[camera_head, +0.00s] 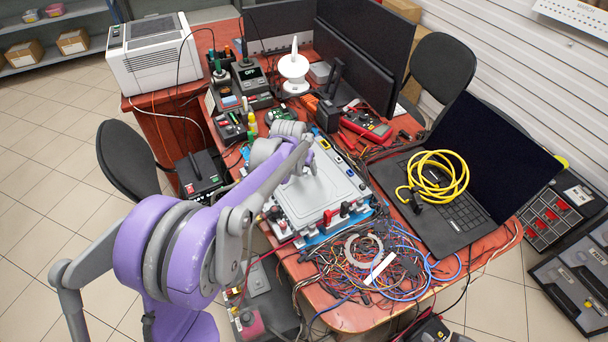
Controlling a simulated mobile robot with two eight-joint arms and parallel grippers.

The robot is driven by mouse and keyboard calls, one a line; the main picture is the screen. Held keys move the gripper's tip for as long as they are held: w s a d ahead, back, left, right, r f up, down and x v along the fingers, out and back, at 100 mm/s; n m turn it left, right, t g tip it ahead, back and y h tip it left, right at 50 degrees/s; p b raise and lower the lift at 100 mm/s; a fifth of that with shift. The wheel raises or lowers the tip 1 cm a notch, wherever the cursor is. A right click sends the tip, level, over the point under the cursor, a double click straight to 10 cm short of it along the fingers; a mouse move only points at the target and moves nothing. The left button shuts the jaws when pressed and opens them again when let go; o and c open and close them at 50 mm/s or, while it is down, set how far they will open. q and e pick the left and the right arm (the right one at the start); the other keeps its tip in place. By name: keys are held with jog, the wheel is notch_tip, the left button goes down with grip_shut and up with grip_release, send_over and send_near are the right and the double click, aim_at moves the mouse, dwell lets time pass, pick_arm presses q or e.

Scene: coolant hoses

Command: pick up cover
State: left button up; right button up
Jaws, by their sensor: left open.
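A pale grey, flat cover (332,199) with rounded corners lies on a blue-edged unit in the middle of the red-brown table. My left gripper (309,168) is over the far left part of the cover, with its fingers pointing down. It is open, and nothing shows between the fingers. I cannot tell whether the fingertips touch the cover. My purple and grey left arm hides the left edge of the cover and unit. My right gripper is out of view.
Tangled wires (375,268) lie in front of the unit. An open black laptop (452,215) with a coiled yellow cable (437,178) stands to the right. Small tools and a white lamp-like stand (294,68) crowd the table behind, near dark monitors (355,62).

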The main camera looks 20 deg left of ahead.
aim_at(303, 170)
pick_arm(q)
grip_shut()
dwell(0.3)
jog(key=shift+r, duration=0.1)
notch_tip(303, 170, up, 10)
jog(key=shift+p, duration=0.45)
dwell(0.6)
